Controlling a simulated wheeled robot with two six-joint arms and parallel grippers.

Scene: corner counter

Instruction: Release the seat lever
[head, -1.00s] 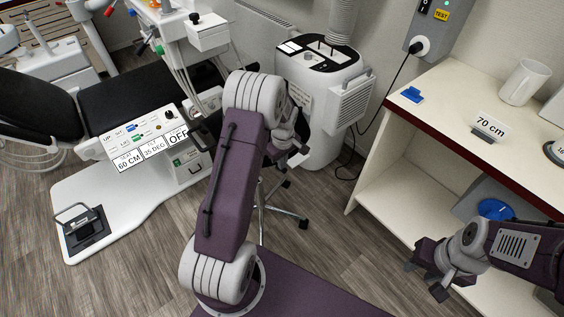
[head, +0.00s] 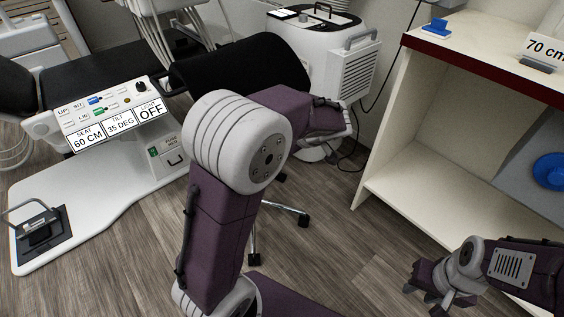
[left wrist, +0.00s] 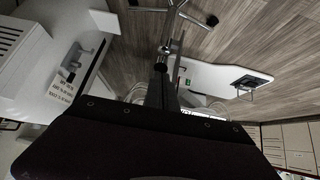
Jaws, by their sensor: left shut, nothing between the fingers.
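The stool's black seat (head: 245,72) shows behind my left arm in the head view. Its dark underside (left wrist: 150,150) fills the bottom of the left wrist view. I cannot make out a seat lever clearly; that area is very dark. My left gripper is hidden behind its forearm in the head view. My right gripper (head: 427,299) is open and empty at the lower right, in front of the shelf unit.
A dental chair panel (head: 108,112) reads seat 60 cm, tilt 35 deg, light off. A foot pedal (head: 38,232) lies on its base. A white machine (head: 310,45) stands behind the stool. Wooden floor (head: 335,240) is free between.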

